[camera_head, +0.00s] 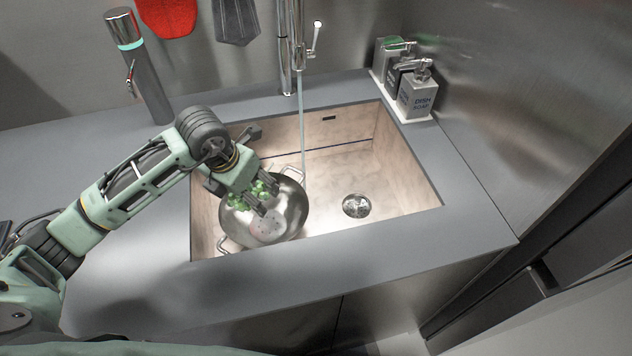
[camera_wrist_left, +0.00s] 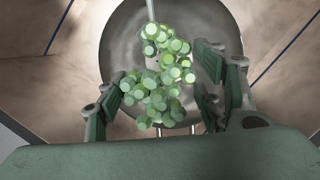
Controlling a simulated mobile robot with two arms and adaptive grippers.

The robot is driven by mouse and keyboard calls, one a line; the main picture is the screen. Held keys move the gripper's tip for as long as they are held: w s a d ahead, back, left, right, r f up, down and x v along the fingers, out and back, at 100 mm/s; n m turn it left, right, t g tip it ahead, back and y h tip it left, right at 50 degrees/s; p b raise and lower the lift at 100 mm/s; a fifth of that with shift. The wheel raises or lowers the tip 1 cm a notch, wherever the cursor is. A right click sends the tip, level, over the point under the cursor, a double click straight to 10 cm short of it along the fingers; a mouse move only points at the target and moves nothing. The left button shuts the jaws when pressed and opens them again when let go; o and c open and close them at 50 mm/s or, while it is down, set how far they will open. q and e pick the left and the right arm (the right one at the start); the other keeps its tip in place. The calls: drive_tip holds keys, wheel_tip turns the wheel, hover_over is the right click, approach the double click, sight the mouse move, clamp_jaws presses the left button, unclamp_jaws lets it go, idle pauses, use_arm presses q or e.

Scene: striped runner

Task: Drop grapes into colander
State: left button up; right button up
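A metal colander (camera_head: 292,205) with two wire handles stands in the sink basin at its left side. A bunch of green grapes (camera_head: 240,203) is at the colander's upper left part, partly hidden by my left gripper (camera_head: 266,199). The left wrist view shows the grapes (camera_wrist_left: 152,92) between the spread fingers of the gripper (camera_wrist_left: 160,85), with the round colander (camera_wrist_left: 122,40) behind them. The fingers stand apart, with a gap beside the bunch. I cannot tell whether the grapes rest on the colander's bottom. My right gripper is not in view.
The sink basin (camera_head: 400,180) has a drain (camera_head: 356,206) and free room on its right. A faucet (camera_head: 290,50) runs a thin water stream beside the colander. Soap dispensers (camera_head: 417,95) stand at the back right corner, and a dark cylinder (camera_head: 140,70) stands at the back left.

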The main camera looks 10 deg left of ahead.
use_arm(q)
drive_tip(key=o, duration=0.5)
drive_tip(key=shift+o, duration=0.2)
drive_tip(key=v, duration=1.2)
drive_tip(key=shift+s, duration=0.1)
